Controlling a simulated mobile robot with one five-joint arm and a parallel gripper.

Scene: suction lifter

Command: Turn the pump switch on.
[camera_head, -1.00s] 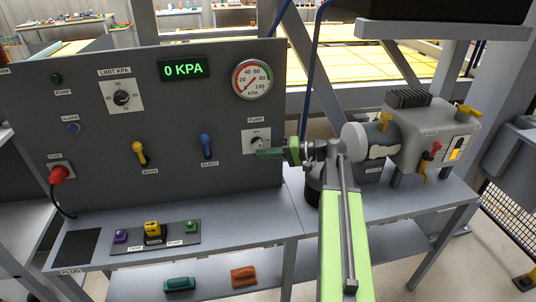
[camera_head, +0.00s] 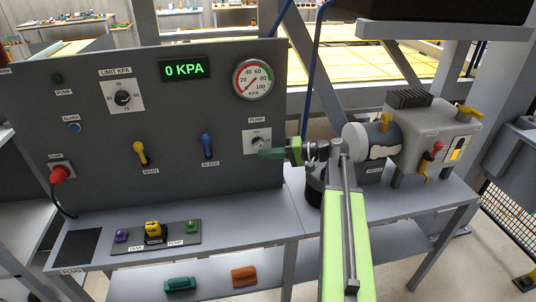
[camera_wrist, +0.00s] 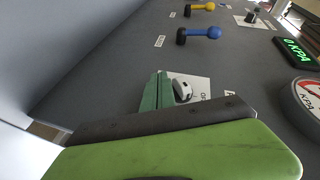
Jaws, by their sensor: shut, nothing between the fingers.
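The pump switch (camera_head: 258,143) is a small round knob on a white plate labelled PUMP, at the right side of the grey panel (camera_head: 110,180). In the wrist view the knob (camera_wrist: 183,90) shows as a white dial beside my fingertips. My gripper (camera_head: 268,153) is shut and empty, its green fingers pointing left at the lower part of the plate. In the wrist view the gripper (camera_wrist: 158,88) stands right beside the knob; I cannot tell whether they touch. The display (camera_head: 184,69) reads 0 KPA.
A yellow MAIN lever (camera_head: 140,153) and a blue BLEED lever (camera_head: 208,145) are left of the switch. A pressure gauge (camera_head: 252,79) is above it. A pump machine (camera_head: 430,135) stands on the bench at right. The bench top below the panel's right part is clear.

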